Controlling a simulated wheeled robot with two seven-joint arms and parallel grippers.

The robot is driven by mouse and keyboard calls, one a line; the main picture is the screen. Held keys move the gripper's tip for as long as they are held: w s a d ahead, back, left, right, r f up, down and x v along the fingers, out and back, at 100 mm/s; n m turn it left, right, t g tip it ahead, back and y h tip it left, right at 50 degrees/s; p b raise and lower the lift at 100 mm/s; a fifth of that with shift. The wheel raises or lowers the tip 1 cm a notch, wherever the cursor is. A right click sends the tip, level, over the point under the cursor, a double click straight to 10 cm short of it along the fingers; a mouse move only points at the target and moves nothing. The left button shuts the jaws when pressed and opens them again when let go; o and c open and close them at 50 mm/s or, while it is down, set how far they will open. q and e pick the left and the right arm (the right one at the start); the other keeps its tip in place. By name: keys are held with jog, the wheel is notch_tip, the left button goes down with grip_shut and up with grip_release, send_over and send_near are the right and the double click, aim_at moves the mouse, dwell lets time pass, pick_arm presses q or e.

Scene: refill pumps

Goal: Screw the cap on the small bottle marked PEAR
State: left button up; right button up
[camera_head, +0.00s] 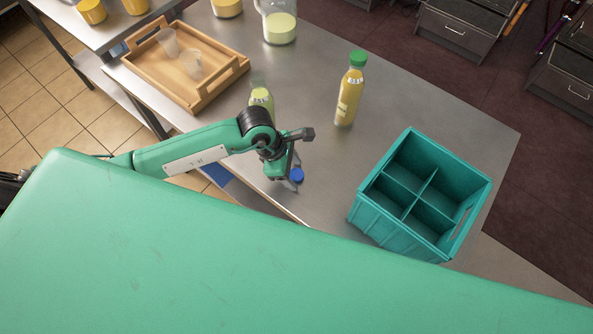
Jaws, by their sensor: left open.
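A small bottle (261,98) with pale yellow-green contents stands on the steel table, its lower part hidden behind my left arm. Its clear neck shows no coloured cap. Its label is too small to read, so I cannot tell whether it says PEAR. A blue cap (297,175) is at the fingers of my left gripper (293,163), low over or on the table near its front edge. The left gripper is open; I cannot tell whether the cap lies between its fingers or beside them. My right gripper is not in view.
A taller yellow bottle with a green cap (350,90) stands right of the small bottle. A teal divided crate (377,207) is at the right. A wooden tray (203,98) with clear cups is at the left. A jug (279,28) stands at the back. The table's middle is clear.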

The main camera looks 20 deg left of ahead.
aim_at(293, 174)
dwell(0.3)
pick_arm(q)
jog(key=c, duration=1)
jog(key=shift+c, duration=0.2)
notch_tip(293, 174, up, 20)
jog(key=b, duration=0.3)
jog(key=shift+b, duration=0.4)
